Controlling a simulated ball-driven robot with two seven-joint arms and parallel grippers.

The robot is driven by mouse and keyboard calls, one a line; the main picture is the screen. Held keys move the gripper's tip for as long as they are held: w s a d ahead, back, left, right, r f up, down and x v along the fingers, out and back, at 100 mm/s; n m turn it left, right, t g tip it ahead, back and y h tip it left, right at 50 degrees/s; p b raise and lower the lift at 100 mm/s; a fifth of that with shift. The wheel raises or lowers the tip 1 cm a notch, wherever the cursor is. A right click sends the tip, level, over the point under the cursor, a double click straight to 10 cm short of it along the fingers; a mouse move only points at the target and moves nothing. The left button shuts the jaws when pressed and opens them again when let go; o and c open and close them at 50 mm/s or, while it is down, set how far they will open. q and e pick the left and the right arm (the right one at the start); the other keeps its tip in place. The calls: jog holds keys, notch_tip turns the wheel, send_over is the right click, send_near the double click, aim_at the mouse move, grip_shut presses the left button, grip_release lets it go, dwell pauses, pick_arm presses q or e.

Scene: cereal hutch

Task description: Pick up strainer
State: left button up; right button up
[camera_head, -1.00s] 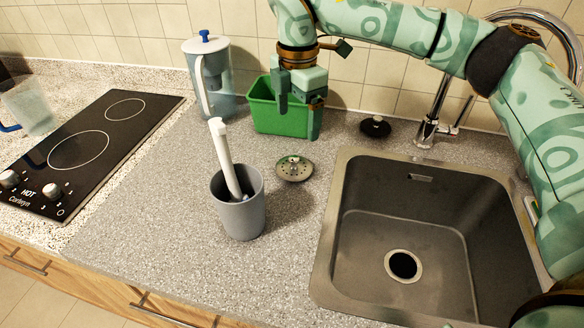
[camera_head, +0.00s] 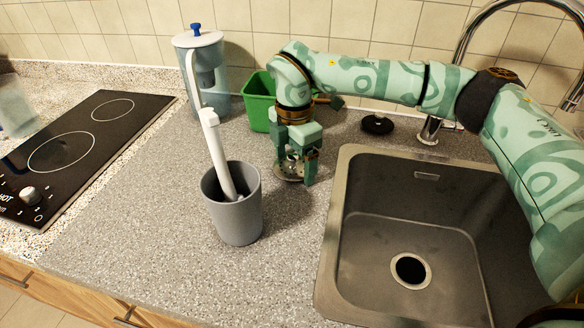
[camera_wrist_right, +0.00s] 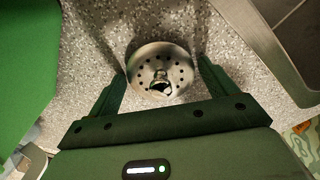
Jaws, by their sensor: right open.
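The strainer (camera_head: 290,170) is a small round metal disc with holes and a central knob, lying on the speckled counter left of the sink. My right gripper (camera_head: 297,172) is over it and partly hides it in the head view. In the right wrist view the strainer (camera_wrist_right: 161,70) lies just ahead of and between the two open fingers of the right gripper (camera_wrist_right: 160,80), with its knob toward the gripper. The fingers are apart and hold nothing. Whether they touch the strainer I cannot tell. My left gripper is not in view.
A grey cup (camera_head: 236,215) with a white-handled brush (camera_head: 217,155) stands left of the gripper. A green bin (camera_head: 258,103) and a pitcher (camera_head: 203,75) stand behind. A black stopper (camera_head: 377,124) lies behind the sink (camera_head: 345,230). The front counter is clear.

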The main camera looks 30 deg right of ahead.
aim_at(294, 155)
jog(key=c, duration=0.7)
jog(key=shift+r+p, duration=0.3)
jog(key=shift+r, duration=0.25)
notch_tip(294, 155, up, 3)
jog(key=shift+f+p, duration=0.1)
jog(key=shift+p, duration=0.6)
pick_arm(q)
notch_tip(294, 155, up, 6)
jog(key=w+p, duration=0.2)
jog(key=p, duration=0.2)
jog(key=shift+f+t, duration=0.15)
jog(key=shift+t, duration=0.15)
pick_arm(e)
jog(key=s+a+r, duration=0.2)
jog(key=s+r, duration=0.1)
jog(key=s, duration=0.1)
jog(key=s+a+r, duration=0.1)
jog(key=s+r, duration=0.2)
jog(key=s, duration=0.1)
jog(key=s+a+r, duration=0.2)
jog(key=s+r, duration=0.1)
jog(key=s, duration=0.2)
jog(key=shift+a+r, duration=0.1)
jog(key=shift+a, duration=0.2)
